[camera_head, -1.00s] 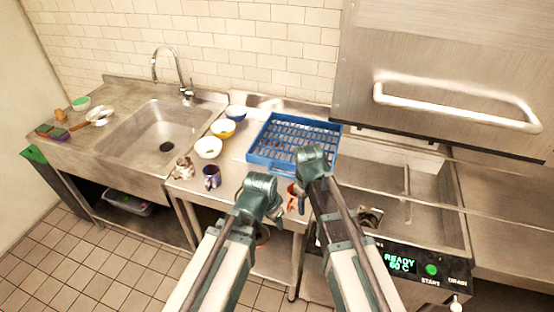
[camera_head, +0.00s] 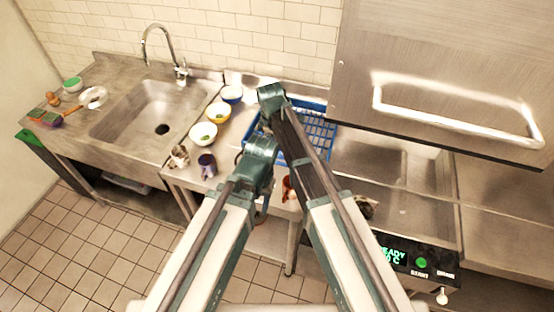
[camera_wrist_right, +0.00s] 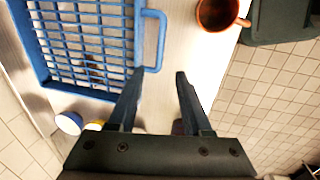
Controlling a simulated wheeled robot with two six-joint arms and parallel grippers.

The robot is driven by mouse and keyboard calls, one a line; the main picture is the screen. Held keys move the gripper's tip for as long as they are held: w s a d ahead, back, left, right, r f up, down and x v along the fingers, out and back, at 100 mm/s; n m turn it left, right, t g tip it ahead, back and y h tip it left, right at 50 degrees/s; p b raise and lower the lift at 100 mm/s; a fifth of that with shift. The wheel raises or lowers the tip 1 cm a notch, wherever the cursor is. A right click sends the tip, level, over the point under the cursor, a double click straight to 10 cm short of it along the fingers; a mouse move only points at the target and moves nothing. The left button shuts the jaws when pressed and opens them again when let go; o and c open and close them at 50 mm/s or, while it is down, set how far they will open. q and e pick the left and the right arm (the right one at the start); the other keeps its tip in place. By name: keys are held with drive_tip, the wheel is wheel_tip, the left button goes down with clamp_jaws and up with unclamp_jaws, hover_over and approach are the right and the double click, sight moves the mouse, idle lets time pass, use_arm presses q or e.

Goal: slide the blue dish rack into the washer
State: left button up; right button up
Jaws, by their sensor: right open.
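The blue dish rack (camera_head: 322,135) lies on the steel counter left of the washer, partly hidden by my arms. In the right wrist view its grid and side handle (camera_wrist_right: 160,42) show. My right gripper (camera_wrist_right: 161,73) is open and empty, its fingertips close to the handle's lower corner; contact is unclear. In the head view my right gripper is hidden behind the arm. My left arm rises in front of the counter; its gripper is not visible. The washer has a raised steel hood (camera_head: 440,60) with a long bar handle, above a shallow basin (camera_head: 375,165).
Bowls (camera_head: 203,134) and a dark mug (camera_head: 207,165) stand left of the rack. An orange-brown mug (camera_wrist_right: 217,12) stands close to the rack handle. The sink (camera_head: 150,110) is farther left. The washer's lit control panel (camera_head: 405,258) faces front.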

sight(278, 162)
drive_tip(key=f+b, duration=0.4)
drive_tip(key=w+f+b, duration=0.1)
drive_tip(key=f+b, duration=0.3)
drive_tip(key=w+f+b, duration=0.1)
drive_tip(key=f+b, duration=0.3)
drive_tip(key=f, duration=0.1)
drive_tip(key=shift+w+d, duration=0.15)
drive_tip(key=shift+d, duration=0.25)
drive_tip(key=shift+r, duration=0.1)
clamp_jaws()
idle(0.8)
